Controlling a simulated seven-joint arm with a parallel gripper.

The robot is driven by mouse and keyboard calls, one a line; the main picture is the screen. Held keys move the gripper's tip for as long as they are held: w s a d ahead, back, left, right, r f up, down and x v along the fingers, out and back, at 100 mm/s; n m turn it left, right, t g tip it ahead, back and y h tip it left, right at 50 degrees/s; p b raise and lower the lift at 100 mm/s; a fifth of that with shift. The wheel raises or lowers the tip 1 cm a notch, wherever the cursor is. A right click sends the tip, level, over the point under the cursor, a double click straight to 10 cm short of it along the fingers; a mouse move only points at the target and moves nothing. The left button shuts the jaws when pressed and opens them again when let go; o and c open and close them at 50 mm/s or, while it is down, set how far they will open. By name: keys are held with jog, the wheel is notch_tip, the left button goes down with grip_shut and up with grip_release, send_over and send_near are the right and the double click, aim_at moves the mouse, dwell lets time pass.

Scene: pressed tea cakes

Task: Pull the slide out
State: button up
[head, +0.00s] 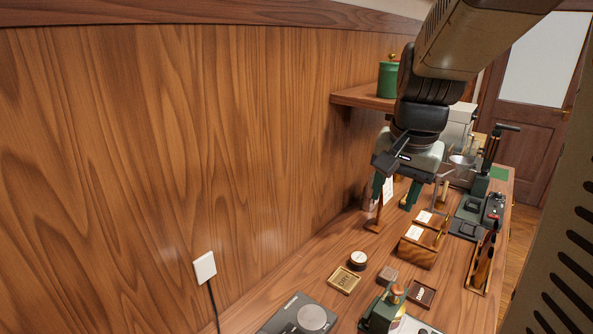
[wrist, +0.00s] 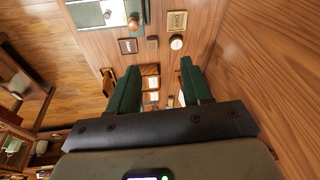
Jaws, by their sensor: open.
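My gripper (head: 397,194) is open and empty, with its green fingers pointing down above the counter near the wooden card boxes. Its two fingers also show in the wrist view (wrist: 158,88), spread apart with boxes visible beyond the gap. A green press-like device with a copper-coloured knob (head: 384,308) stands at the bottom of the head view, partly cut off. I cannot tell which part is the slide.
A wooden box with cards (head: 418,252) stands below my gripper. A scale (head: 302,316) is at the front. The wood wall borders the left.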

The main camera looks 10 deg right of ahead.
jog(key=d+f+m+g+y, duration=0.2)
jog(key=d+f+m, duration=0.3)
jog(key=d+f, duration=0.65)
jog(key=m+y, duration=0.3)
jog(key=m, duration=0.3)
send_near(425, 331)
jog(key=shift+g, duration=0.4)
jog(key=x, duration=0.8)
jog(key=shift+w+a+r, duration=0.1)
jog(key=shift+w, duration=0.2)
grip_shut()
